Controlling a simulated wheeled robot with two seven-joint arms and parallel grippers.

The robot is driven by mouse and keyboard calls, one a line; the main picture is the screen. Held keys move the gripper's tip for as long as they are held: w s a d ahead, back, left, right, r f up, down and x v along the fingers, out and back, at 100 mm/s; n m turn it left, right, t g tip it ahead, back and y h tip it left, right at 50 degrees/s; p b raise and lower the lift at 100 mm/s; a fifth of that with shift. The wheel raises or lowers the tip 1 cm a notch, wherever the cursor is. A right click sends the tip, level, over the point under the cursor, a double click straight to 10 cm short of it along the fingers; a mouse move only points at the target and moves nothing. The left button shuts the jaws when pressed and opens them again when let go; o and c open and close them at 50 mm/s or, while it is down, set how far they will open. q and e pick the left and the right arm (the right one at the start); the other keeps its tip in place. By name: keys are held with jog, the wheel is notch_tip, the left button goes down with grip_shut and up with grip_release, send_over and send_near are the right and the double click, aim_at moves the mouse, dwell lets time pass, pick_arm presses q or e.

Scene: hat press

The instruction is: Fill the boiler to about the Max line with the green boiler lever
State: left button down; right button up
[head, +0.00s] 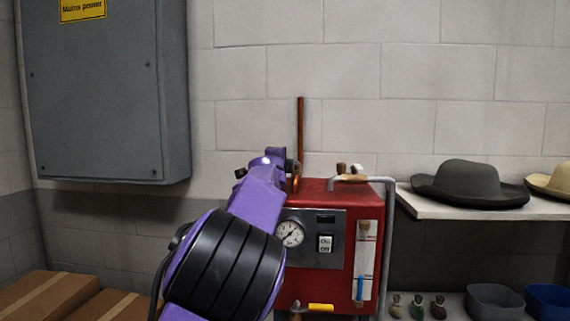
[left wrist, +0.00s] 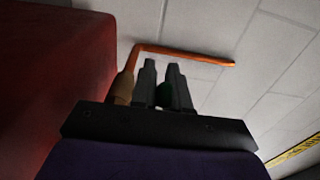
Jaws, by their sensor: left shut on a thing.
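The red boiler (head: 334,192) stands against the wall, with a gauge (head: 289,233) and a switch (head: 325,243) on its front panel. Its sight glass (head: 366,260) is at the front right; blue water (head: 360,288) shows in the lower part, well below the top. The line markings are too small to read. My left gripper (head: 291,167) is at the boiler's top left back, beside the copper pipe (head: 300,130). In the left wrist view, my left gripper (left wrist: 163,66) is shut on the green boiler lever (left wrist: 164,96), which shows between its fingers. My right gripper is out of view.
A shelf (head: 470,211) with hats is on the right; small bottles (head: 417,306) and tubs (head: 495,300) are below it. A grey pipe (head: 388,250) runs down the boiler's right side. A grey electrical cabinet (head: 105,90) hangs at left above cardboard boxes (head: 50,296).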

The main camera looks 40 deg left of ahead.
pick_arm(q)
jog(key=shift+f, duration=0.15)
jog(key=c, duration=1.2)
grip_release()
jog(key=shift+s+d, duration=0.2)
jog(key=shift+s, duration=0.05)
jog(key=b+v, duration=0.3)
jog(key=v, duration=0.6)
jog(key=shift+d, duration=0.1)
jog(key=shift+s+d, duration=0.15)
jog(key=shift+s, duration=0.35)
jog(key=shift+w, duration=0.1)
